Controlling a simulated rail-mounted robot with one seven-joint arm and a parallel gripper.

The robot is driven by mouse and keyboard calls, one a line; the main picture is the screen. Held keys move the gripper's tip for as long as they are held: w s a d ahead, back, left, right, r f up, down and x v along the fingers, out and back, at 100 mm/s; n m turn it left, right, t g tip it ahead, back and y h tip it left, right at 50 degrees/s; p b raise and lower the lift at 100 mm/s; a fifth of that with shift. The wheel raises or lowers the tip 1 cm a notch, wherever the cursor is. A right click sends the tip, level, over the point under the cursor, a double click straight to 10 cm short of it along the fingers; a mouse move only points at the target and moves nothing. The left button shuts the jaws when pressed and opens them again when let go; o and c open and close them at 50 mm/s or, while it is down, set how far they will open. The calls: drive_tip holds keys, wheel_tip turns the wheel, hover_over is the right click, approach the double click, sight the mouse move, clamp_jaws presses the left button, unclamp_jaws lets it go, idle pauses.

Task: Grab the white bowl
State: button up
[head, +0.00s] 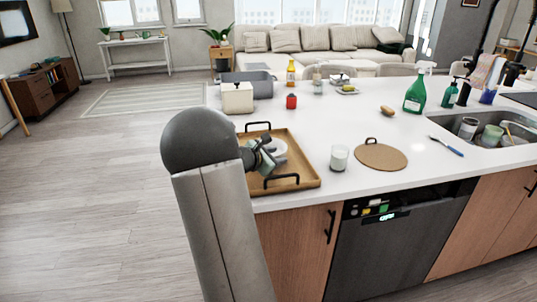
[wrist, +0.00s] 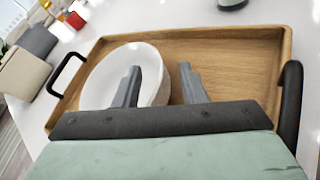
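The white bowl (wrist: 95,82) sits in the wooden tray (wrist: 235,58), toward the tray's left side in the wrist view. In the head view the bowl (head: 278,148) is partly hidden behind my gripper (head: 264,158). In the wrist view my gripper (wrist: 160,86) is open, its two fingers apart. The left finger overlaps the bowl's inside, and the right finger is just outside its right edge. The bowl's right wall shows between the fingers. Whether either finger touches the bowl I cannot tell.
The tray has black handles (head: 281,181). A glass with a white candle (head: 339,158) and a round board (head: 382,156) are right of it. A white canister (head: 237,97), grey bin (head: 256,83) and red jar (head: 291,101) stand behind. The sink (head: 490,130) is far right.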

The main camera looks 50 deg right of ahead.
drive_tip(key=x, duration=0.2)
drive_tip(key=shift+d+f, duration=0.15)
drive_tip(key=shift+d, duration=0.15)
clamp_jaws()
